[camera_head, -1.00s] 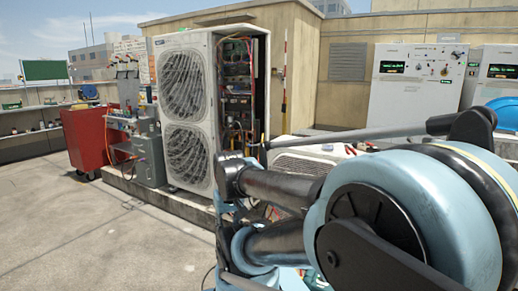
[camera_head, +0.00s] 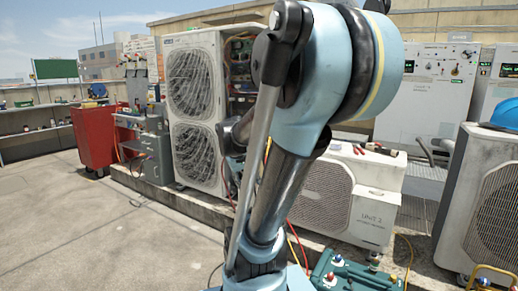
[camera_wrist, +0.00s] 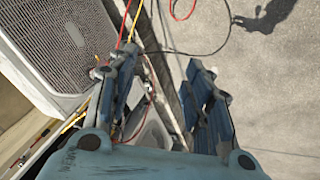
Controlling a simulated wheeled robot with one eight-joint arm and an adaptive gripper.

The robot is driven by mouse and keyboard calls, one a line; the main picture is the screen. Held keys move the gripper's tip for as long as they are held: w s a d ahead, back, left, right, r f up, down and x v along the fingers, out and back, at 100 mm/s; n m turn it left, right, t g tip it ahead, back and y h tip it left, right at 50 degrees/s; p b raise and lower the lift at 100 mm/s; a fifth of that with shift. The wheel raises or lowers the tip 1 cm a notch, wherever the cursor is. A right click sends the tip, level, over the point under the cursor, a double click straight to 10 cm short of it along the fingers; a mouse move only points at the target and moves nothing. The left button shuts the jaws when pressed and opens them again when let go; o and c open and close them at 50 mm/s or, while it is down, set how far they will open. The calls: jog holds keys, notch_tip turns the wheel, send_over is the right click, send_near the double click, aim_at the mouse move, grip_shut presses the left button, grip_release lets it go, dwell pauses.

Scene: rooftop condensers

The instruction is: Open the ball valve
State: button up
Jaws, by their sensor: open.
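I cannot make out the ball valve with certainty in either view. In the wrist view, my gripper (camera_wrist: 165,85) is open, with its two fingers spread and no object held between them. A grey condenser with a mesh grille (camera_wrist: 62,38) lies at the upper left, beyond the left finger. Red and yellow hoses (camera_wrist: 134,20) run near that finger, and small fittings there are partly hidden by it. In the head view, the Unit 2 condenser (camera_head: 325,197) stands behind my raised arm, which hides its left part. My gripper cannot be made out in the head view.
A teal box with coloured knobs (camera_head: 355,275) sits at the front. Another condenser (camera_head: 487,200) with a blue helmet (camera_head: 506,112) stands right. Open roof floor (camera_head: 90,230) lies left.

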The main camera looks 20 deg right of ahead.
jog(key=w+d+r+n+t+h, duration=0.15)
jog(key=w+d, duration=0.25)
jog(key=w, duration=0.7)
jog(key=w+d+r+n+t+h, duration=0.1)
jog(key=w+d+r+h, duration=0.2)
jog(key=w, duration=0.9)
jog(key=w+d+n+t+h, duration=0.15)
jog(key=w+d, duration=0.35)
jog(key=w, duration=0.6)
jog(key=w+d+f+n+t+h, duration=0.2)
jog(key=w+f, duration=0.4)
jog(key=w, duration=0.5)
jog(key=w+d+f+n+t+h, duration=0.25)
jog(key=w+f, duration=0.45)
jog(key=w, duration=0.4)
jog(key=shift+g, duration=0.45)
jog(key=x, duration=1.6)
jog(key=shift+w+d+r, duration=0.15)
jog(key=shift+w, duration=0.1)
jog(key=shift+c, duration=0.6)
grip_shut()
